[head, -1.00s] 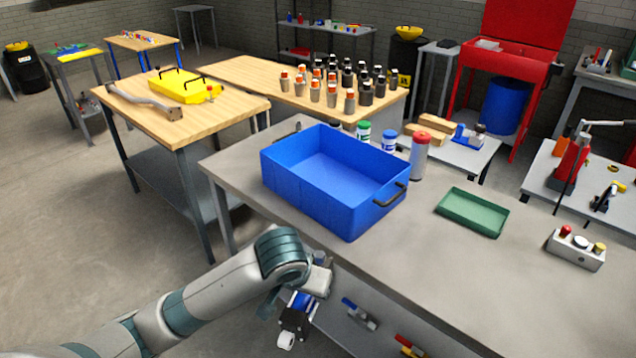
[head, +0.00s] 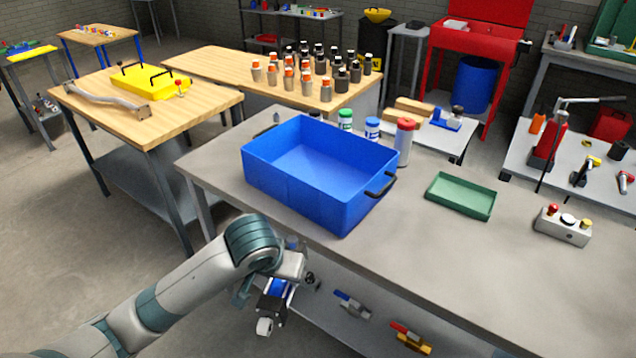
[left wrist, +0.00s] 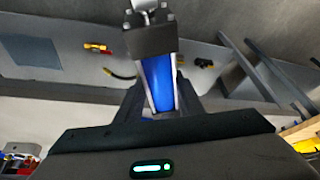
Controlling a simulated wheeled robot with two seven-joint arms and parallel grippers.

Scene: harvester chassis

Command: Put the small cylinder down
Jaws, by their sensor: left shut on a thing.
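The small cylinder has a blue body with dark end blocks and a light metal end fitting. In the head view the small cylinder (head: 279,287) hangs tilted in front of the grey bench's near edge. It also shows in the left wrist view (left wrist: 158,82), pointing away from the palm. My left gripper (left wrist: 158,105) is shut on it; in the head view the fingers are largely hidden by the wrist. The cylinder appears held clear of any surface. My right gripper is in neither view.
The grey bench (head: 400,240) carries a blue crate (head: 290,190), an empty green tray (head: 460,196), several bottles and a button box (head: 562,227). Bare bench top lies right of the crate. A lower shelf (head: 330,315) holds several small parts.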

